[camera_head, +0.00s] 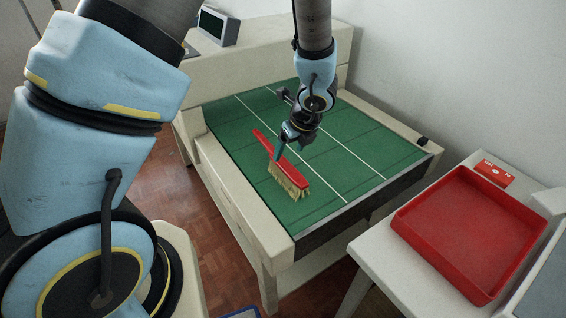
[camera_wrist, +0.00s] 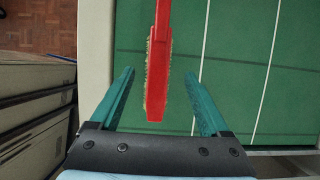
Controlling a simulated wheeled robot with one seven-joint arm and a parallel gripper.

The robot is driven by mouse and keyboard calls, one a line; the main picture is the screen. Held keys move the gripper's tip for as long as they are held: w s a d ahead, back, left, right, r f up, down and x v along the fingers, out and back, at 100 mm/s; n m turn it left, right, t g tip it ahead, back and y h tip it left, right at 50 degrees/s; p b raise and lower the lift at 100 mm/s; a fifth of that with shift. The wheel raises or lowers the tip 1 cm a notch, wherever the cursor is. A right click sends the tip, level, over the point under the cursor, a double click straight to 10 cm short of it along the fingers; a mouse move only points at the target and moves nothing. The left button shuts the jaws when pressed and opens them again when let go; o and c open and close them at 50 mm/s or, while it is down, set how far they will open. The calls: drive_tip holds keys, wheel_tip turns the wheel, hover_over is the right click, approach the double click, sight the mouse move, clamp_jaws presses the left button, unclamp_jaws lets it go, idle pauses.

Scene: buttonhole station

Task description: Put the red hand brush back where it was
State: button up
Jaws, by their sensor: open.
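The red hand brush (camera_head: 283,163) has a red handle and back with pale bristles. It is on the green mat (camera_head: 324,172) of the table, near its left side, with the bristle end toward the front. My gripper (camera_head: 279,160) is over the brush, its fingers partly overlapping it. In the wrist view the brush (camera_wrist: 158,75) runs down between the two open teal fingers of my gripper (camera_wrist: 162,90), with a gap on each side. I cannot tell how high the fingertips are above the mat.
An empty red tray (camera_head: 470,228) and a red card (camera_head: 495,173) are on the side table at right. A small screen (camera_head: 217,26) stands at the back. The right of the mat is clear.

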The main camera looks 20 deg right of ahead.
sight(284, 163)
drive_tip(key=x, duration=0.8)
drive_tip(key=shift+a+f+b, duration=0.1)
drive_tip(key=shift+f+b, duration=0.25)
drive_tip(key=shift+f, duration=0.1)
clamp_jaws()
idle(0.4)
